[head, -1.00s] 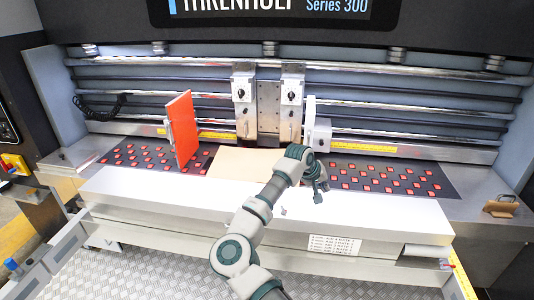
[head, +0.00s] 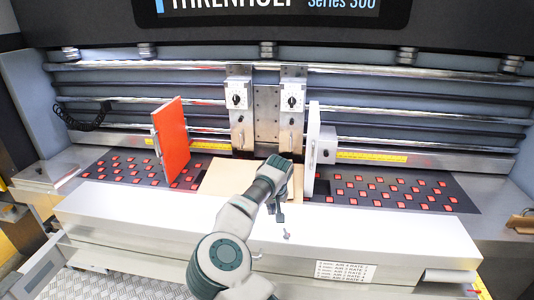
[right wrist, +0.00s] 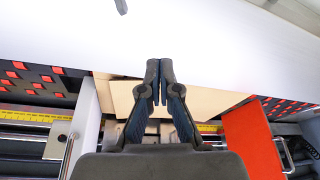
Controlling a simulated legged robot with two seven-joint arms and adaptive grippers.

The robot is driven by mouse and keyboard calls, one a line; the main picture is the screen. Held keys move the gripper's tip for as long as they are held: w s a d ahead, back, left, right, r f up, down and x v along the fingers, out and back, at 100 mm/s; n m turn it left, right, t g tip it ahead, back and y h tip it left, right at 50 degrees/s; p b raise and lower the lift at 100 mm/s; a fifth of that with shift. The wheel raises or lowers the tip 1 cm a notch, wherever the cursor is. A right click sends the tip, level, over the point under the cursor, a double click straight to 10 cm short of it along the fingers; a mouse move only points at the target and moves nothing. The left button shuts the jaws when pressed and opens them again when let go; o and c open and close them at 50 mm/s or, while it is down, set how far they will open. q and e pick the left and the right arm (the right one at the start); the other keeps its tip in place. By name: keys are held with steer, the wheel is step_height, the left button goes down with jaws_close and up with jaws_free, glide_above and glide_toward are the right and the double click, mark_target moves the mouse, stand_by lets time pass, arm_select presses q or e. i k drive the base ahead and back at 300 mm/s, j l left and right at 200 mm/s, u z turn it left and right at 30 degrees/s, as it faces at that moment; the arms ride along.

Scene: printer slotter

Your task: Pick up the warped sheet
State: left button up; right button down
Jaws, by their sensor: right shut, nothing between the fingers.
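The tan sheet (head: 222,178) lies on the machine's feed bed between the orange plate and the white plate. My forearm and hand cover its right part in the head view. My right gripper (head: 280,211) is over the front edge of the bed, near the sheet's front right. In the right wrist view, the right gripper (right wrist: 159,69) has its fingers together and empty, overlapping the tan sheet (right wrist: 215,101) in the picture. Whether it touches the sheet cannot be told. My left gripper is not in view.
The orange plate (head: 171,140) stands upright left of the sheet, the white plate (head: 311,150) upright right of it. Two grey blocks with dials (head: 238,100) hang behind. The white front ledge (head: 150,218) is mostly clear. Dark beds with red squares (head: 395,190) flank the sheet.

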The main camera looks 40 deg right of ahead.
mark_target(225, 178)
steer(key=i+l, duration=0.35)
steer(key=l, duration=0.15)
steer(key=i+l, duration=0.7)
steer(key=l, duration=0.25)
